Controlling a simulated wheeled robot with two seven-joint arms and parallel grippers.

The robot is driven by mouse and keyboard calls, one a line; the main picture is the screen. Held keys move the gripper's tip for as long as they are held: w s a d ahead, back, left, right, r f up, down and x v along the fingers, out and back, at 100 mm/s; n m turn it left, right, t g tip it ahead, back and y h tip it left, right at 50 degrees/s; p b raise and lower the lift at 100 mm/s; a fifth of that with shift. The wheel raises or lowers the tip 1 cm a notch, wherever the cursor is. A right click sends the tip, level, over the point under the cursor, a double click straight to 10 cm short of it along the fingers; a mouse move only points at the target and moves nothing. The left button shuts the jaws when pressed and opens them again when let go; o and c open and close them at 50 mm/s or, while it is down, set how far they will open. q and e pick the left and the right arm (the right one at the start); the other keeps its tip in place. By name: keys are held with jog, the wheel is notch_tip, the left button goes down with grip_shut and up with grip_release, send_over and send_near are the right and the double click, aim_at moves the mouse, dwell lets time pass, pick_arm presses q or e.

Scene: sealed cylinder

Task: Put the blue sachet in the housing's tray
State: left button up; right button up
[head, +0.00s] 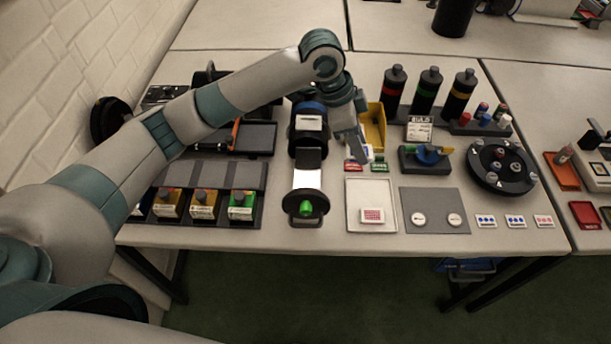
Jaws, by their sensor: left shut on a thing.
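The housing (309,136) is a black cylinder with a blue ring, lying on the table. Its pale tray (307,179) is drawn out toward me, behind a round black end cap with a green knob (306,208). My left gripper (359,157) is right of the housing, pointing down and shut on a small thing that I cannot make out. A white and blue patch (368,152) shows beside its fingers; whether it is held is unclear. Two white packets with blue marks (486,221) (515,221) lie at the front right. My right gripper is out of view.
A white shallow tray (356,190) holds a red-patterned packet (372,215). Right of it are a grey mat (435,222) with two white discs and a black round carousel (502,183). Black bottles (429,94) stand behind. Boxes in a rack (204,204) stand left of the housing.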

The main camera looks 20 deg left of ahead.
pick_arm(q)
jog(key=shift+s+a+f, duration=0.1)
jog(key=shift+a+f, duration=0.05)
jog(key=shift+a, duration=0.15)
jog(key=p, duration=0.4)
send_over(312, 185)
jog(key=a, duration=0.1)
jog(key=f, duration=0.6)
jog(key=shift+s+a+f, duration=0.2)
jog(key=shift+s, duration=0.1)
jog(key=shift+a+f, duration=0.1)
jog(key=shift+f, duration=0.1)
jog(key=shift+f+p, duration=0.25)
jog(key=shift+p, duration=0.2)
notch_tip(312, 185, down, 3)
jog(key=shift+f+p, duration=0.15)
jog(key=shift+p, duration=0.55)
